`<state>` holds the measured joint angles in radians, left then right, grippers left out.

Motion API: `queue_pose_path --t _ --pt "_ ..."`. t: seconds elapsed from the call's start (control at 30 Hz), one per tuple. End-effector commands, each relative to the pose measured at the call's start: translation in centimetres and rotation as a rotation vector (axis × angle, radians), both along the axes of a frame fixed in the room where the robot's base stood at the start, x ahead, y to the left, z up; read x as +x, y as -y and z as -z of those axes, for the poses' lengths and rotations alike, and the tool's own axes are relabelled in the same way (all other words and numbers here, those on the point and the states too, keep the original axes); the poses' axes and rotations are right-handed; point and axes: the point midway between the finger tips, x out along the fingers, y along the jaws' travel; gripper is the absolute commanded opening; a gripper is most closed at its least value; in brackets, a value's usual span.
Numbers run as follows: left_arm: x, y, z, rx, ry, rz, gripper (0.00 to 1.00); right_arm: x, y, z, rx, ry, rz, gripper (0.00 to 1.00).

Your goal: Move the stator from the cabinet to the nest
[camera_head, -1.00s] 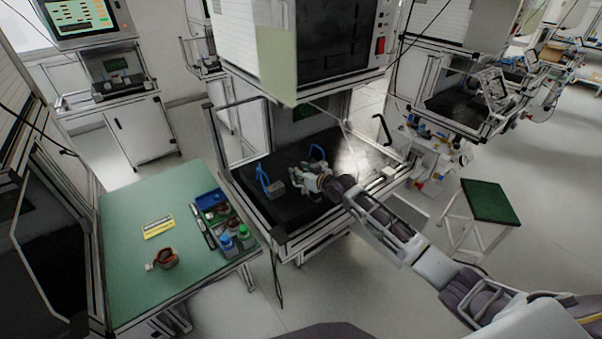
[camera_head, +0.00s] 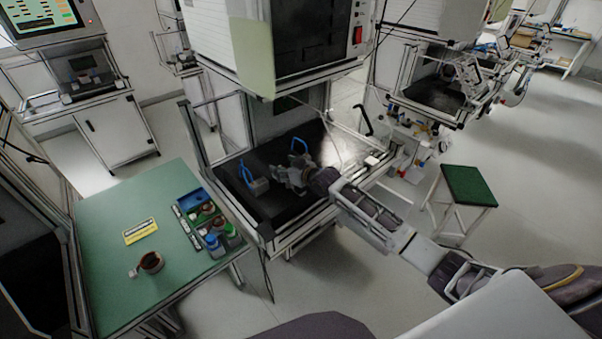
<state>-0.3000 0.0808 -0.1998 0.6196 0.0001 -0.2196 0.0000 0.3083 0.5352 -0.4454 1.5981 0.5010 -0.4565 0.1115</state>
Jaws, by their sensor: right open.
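A brown, ring-shaped part that looks like the stator (camera_head: 151,262) stands on the green tabletop (camera_head: 120,285) at the left, with a small light tab at its side. The dark bed of the test station (camera_head: 285,208) lies in the middle under a white housing. On it is a small grey block (camera_head: 258,186) beside a blue handle (camera_head: 246,173); I cannot tell whether this is the nest. My right gripper (camera_head: 287,177) is open over the bed, just right of the block and far from the stator. Its fingertips are small and partly unclear. My left gripper is out of view.
A tray (camera_head: 182,220) of bottles and small round parts lies on the green table, near a yellow label (camera_head: 140,231). A second blue handle (camera_head: 299,146) stands behind my gripper. The white housing (camera_head: 215,40) hangs above the bed. A green-topped stool (camera_head: 468,186) stands right.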

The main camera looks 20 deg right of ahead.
Motion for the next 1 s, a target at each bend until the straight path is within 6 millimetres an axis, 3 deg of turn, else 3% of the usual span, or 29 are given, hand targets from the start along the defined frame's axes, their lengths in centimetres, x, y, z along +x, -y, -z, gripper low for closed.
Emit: queue_pose_path --t 0.03,1.0 --pt "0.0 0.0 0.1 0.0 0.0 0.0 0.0 -1.2 0.2 2.3 -0.011 -0.042 -0.001 0.67" --pt "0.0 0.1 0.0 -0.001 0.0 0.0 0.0 -8.2 2.7 -3.1 -0.004 -0.003 0.0 0.67"
